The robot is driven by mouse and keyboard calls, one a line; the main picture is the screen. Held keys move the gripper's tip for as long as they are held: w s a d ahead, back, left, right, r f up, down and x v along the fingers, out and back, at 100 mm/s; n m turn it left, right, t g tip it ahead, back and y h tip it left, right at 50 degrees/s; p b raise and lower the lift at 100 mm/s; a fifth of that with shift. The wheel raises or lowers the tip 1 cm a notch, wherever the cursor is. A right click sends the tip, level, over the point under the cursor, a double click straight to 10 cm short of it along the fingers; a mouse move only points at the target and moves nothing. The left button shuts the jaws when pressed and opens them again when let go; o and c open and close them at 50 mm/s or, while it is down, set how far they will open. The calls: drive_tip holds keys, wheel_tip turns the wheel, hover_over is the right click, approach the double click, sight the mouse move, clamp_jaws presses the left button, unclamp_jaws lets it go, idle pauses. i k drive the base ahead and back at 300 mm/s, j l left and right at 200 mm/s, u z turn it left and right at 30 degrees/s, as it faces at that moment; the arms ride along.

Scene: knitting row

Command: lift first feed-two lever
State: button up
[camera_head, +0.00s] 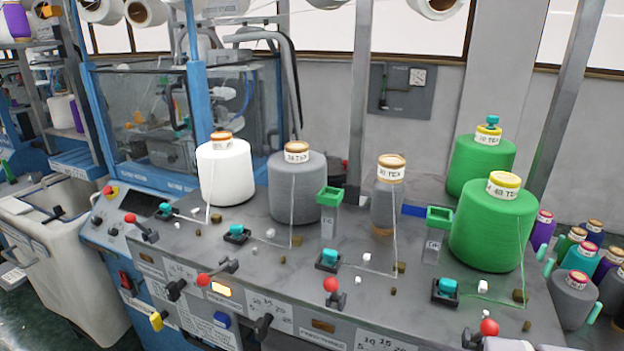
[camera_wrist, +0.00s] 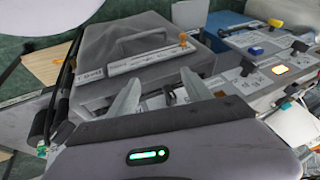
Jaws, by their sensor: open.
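Several levers with red ball knobs stand along the machine's front edge in the head view: a far-left lever (camera_head: 130,218), a second lever (camera_head: 203,280) leaning left, a third lever (camera_head: 330,285) standing more upright and a right lever (camera_head: 488,328). I cannot read which is the first feed-two lever. In the wrist view my gripper (camera_wrist: 160,92) is open, with two pale fingers apart and nothing between them. It is above a grey cover with a handle (camera_wrist: 145,42), beside the control panel, touching no lever that I can see. The gripper is not clear in the head view.
White (camera_head: 225,172), grey (camera_head: 297,190) and green (camera_head: 493,228) yarn cones stand behind the levers. An amber lamp (camera_head: 221,289), a blue button (camera_head: 221,320) and a yellow knob (camera_head: 157,320) are on the front panel. Small teal-topped blocks (camera_head: 328,259) dot the tabletop.

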sight(203, 280)
drive_tip(key=u, duration=1.25)
drive_tip(key=k+j+z, duration=0.2)
drive_tip(key=k+j, duration=0.1)
drive_tip(key=j, duration=0.1)
